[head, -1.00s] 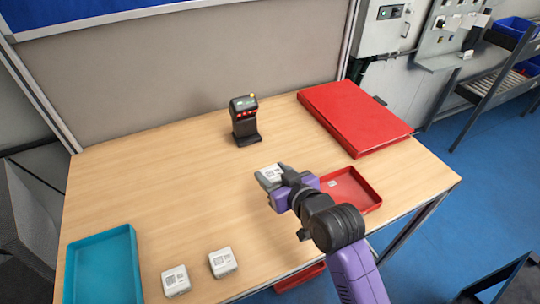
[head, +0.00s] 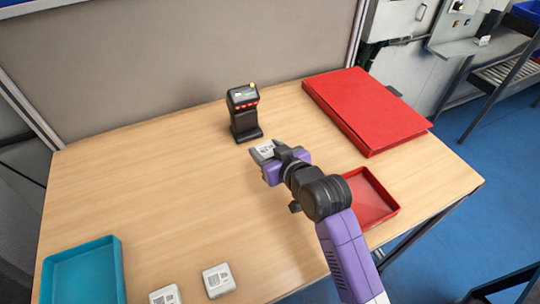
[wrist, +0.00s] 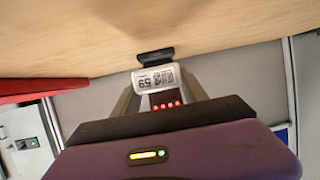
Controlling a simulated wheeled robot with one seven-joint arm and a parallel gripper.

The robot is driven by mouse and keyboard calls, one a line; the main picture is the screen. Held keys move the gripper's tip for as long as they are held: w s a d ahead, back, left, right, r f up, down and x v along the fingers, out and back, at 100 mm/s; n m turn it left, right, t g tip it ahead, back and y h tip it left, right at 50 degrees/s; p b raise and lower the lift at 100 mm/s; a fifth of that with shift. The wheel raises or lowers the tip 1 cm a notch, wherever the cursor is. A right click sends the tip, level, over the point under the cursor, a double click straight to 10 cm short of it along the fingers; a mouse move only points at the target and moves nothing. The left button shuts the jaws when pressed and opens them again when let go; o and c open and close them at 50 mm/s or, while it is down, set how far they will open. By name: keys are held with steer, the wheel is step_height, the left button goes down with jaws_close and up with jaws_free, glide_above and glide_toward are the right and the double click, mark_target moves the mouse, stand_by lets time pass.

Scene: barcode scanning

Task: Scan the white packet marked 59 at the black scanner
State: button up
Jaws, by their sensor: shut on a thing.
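The white packet marked 59 (wrist: 155,78) is held between my gripper's fingers; its printed label faces the wrist camera. It also shows in the head view (head: 264,151). My gripper (head: 268,155) is shut on the packet and holds it in front of the scanner, a little to its right in the head view. The black scanner (head: 244,117) stands upright on the table, with red lights and a small screen on its head. In the wrist view its red lights (wrist: 166,106) show just beyond the packet, with part of the scanner hidden.
Two white packets (head: 218,280) (head: 165,296) lie at the table's front. A teal tray (head: 58,253) is at the front left. A red tray (head: 385,183) lies right of my arm. A large red binder-like object (head: 372,105) lies at the back right. The table's left middle is clear.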

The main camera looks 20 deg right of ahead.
steer(key=shift+w+f+b, duration=0.6)
steer(key=shift+w+f, duration=0.15)
steer(key=s+r+p, duration=1)
steer(key=s, duration=0.3)
steer(key=shift+s, duration=0.1)
